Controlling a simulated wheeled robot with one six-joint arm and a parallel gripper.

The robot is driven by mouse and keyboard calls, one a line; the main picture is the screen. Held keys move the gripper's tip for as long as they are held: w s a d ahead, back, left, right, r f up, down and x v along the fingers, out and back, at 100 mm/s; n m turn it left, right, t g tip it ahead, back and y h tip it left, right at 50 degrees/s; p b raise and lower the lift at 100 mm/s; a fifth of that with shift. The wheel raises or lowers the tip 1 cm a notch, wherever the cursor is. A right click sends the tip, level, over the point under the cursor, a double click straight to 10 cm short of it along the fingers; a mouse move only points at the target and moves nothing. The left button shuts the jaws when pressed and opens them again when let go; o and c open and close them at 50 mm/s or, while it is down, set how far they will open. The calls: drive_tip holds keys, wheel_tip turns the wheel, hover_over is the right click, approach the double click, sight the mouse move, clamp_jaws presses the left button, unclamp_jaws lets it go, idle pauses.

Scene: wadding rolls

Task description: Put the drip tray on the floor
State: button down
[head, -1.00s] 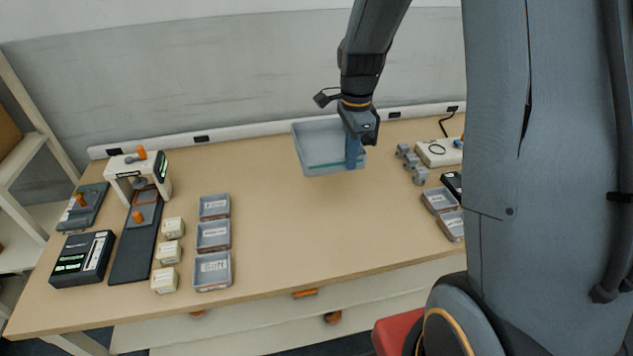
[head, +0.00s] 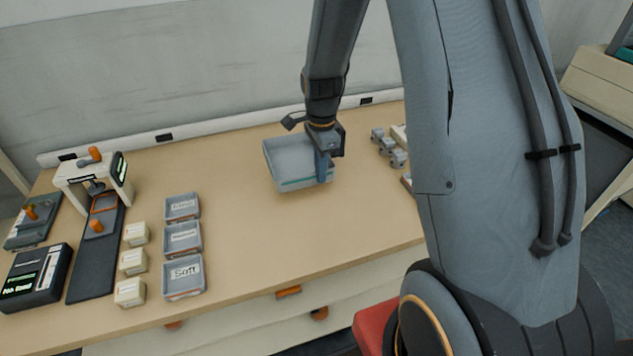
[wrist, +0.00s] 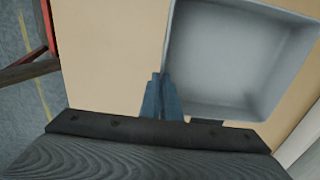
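The drip tray (head: 290,160) is a grey-blue, open box above the table near its back edge in the head view. My gripper (head: 322,170) is at the tray's right front side, its fingers over the tray wall. In the wrist view, the gripper fingers (wrist: 161,100) meet at the wall of the tray (wrist: 235,60), which looks empty inside. The tray appears tilted and held clear of the tabletop. The floor (wrist: 30,80) shows at the left of the wrist view, beyond the table edge.
On the table (head: 240,240), small labelled trays (head: 183,238), cream blocks (head: 132,262) and a white press-like device (head: 92,178) stand left. Grey parts (head: 390,147) lie right of my gripper. A red object (head: 372,322) is by the table's front. The table's middle is clear.

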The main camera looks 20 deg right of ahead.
drive_tip(key=shift+f+p, duration=0.65)
drive_tip(key=shift+f, duration=1.9)
drive_tip(key=shift+f, duration=0.15)
drive_tip(key=c, duration=2)
unclamp_jaws()
